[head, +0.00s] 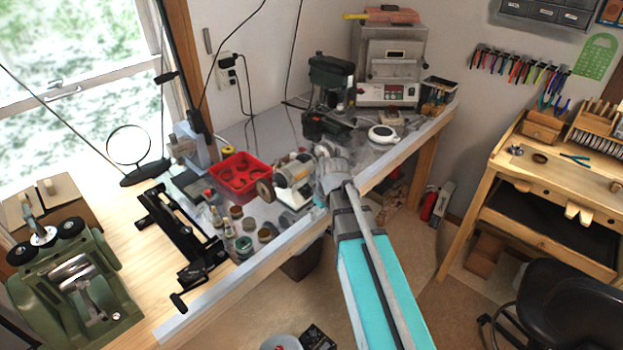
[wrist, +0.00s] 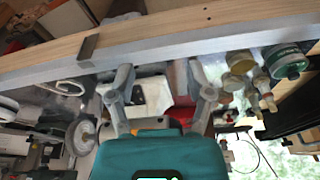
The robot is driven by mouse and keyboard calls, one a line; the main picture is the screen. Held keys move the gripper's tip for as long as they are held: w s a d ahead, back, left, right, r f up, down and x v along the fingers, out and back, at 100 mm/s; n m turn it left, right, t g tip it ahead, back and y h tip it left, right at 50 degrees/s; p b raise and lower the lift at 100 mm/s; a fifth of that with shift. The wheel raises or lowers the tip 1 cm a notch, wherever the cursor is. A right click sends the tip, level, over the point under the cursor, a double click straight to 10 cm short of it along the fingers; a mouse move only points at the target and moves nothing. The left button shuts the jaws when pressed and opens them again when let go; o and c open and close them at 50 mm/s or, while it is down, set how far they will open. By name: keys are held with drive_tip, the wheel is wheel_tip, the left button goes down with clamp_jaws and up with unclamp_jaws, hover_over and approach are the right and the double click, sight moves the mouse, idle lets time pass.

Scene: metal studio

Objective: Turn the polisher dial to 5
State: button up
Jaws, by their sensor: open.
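The polisher (head: 293,178), a cream bench machine with a round wheel at its left end, stands near the front edge of the metal-topped bench. In the wrist view its pale body (wrist: 155,92) shows between my fingers, with a small dark spot on it that may be the dial. The number it points to is too small to read. My gripper (head: 325,163) is at the polisher's right front side in the head view. In the wrist view my gripper (wrist: 160,78) is open, its two grey fingers apart on either side of the polisher body. I cannot tell whether they touch it.
A red tray (head: 260,178) lies behind left of the polisher. Several small jars (head: 243,245) stand to its left near the bench edge (head: 235,275). A green drill press (head: 330,75) and a grey kiln (head: 388,75) stand farther back.

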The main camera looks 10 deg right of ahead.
sight(308, 189)
drive_tip(key=w+d+r+n+t+p, duration=0.2)
drive_tip(key=w+r+n+p, duration=0.2)
drive_tip(key=w+r, duration=0.4)
drive_tip(key=w+p, duration=0.1)
drive_tip(key=w, duration=0.2)
drive_tip(key=shift+w+n+y, duration=0.25)
drive_tip(key=shift+n+y, duration=0.05)
drive_tip(key=shift+y, duration=0.1)
drive_tip(key=shift+f, duration=0.15)
drive_tip(key=b+x, duration=1.2)
drive_tip(key=x, duration=0.1)
drive_tip(key=shift+w+a+f, duration=0.1)
drive_tip(key=shift+w+f, duration=0.05)
drive_tip(key=shift+f, duration=0.1)
